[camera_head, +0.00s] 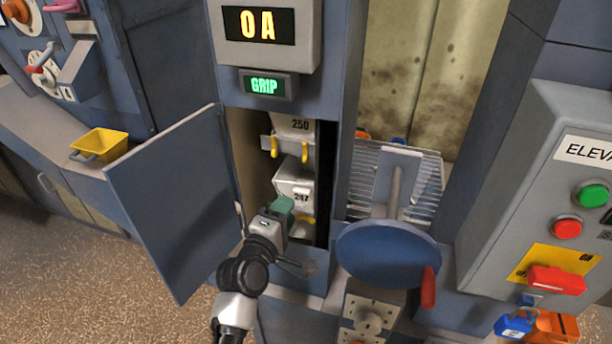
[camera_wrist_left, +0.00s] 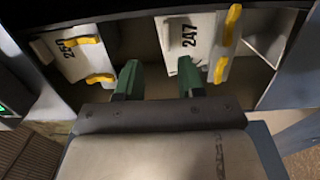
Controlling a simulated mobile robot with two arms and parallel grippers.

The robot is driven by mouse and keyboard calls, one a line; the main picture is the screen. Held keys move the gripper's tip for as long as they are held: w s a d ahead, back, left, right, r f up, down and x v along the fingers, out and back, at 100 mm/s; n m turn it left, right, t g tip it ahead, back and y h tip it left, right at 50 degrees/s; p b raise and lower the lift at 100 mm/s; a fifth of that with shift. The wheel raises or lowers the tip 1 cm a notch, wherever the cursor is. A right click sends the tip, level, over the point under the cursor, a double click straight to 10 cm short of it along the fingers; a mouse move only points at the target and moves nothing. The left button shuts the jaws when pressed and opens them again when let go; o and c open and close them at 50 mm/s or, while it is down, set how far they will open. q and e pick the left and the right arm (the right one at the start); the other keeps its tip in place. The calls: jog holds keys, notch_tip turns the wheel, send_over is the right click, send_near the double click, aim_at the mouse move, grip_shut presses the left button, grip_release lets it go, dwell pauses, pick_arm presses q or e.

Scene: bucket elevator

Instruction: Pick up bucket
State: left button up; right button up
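Two white box-shaped units with yellow clips sit one above the other in an open cabinet. The upper is marked 250 (camera_head: 294,126) and the lower 247 (camera_head: 294,186). In the left wrist view, unit 250 (camera_wrist_left: 85,58) is at left and unit 247 (camera_wrist_left: 197,38) right of centre. My left gripper (camera_head: 284,205) is at the cabinet opening by unit 247. In the left wrist view, its green fingers (camera_wrist_left: 158,80) are apart with nothing held between them. A yellow bucket-like container (camera_head: 100,145) stands on the left counter, away from the gripper. My right gripper is not visible.
The cabinet door (camera_head: 170,200) stands open at left. A blue round disc (camera_head: 386,255) with a red handle is right of the cabinet, below a wire rack (camera_head: 425,185). A grey control box (camera_head: 540,190) is at right. Blue (camera_head: 514,325) and orange (camera_head: 556,328) containers are at lower right.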

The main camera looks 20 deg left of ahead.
aim_at(298, 196)
pick_arm(q)
jog(key=w, duration=0.2)
jog(key=w+p, duration=0.1)
jog(key=w, duration=0.1)
jog(key=w+f, duration=0.1)
jog(key=w, duration=0.1)
jog(key=shift+w+d, duration=0.4)
jog(key=shift+s, duration=0.1)
jog(key=shift+c, duration=0.9)
grip_shut()
